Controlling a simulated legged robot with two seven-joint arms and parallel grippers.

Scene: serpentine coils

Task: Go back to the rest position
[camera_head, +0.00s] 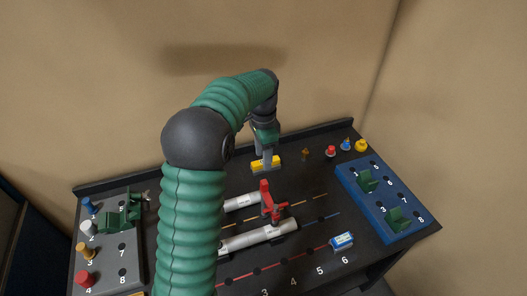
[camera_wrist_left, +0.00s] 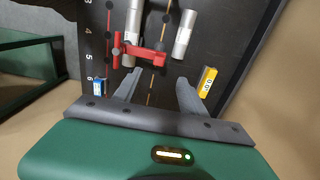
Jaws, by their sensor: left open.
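My left arm rises through the middle of the head view and bends over the dark table (camera_head: 300,265). Its left gripper (camera_head: 266,158) is at the table's far side, by a yellow block (camera_head: 258,166). In the left wrist view the left gripper (camera_wrist_left: 160,78) has its two grey fingers spread, with nothing between them. The yellow block (camera_wrist_left: 208,82) stands outside the right-hand finger there. A blue-and-white block (camera_wrist_left: 98,87) lies off to the left. My right gripper is not in view.
A red valve-like part (camera_head: 268,200) and white tubes (camera_head: 262,236) lie mid-table. A blue panel (camera_head: 368,206) with green parts is at right. A grey panel (camera_head: 128,262) with coloured pegs is at left. Several small pegs line the far right. Tan walls stand behind.

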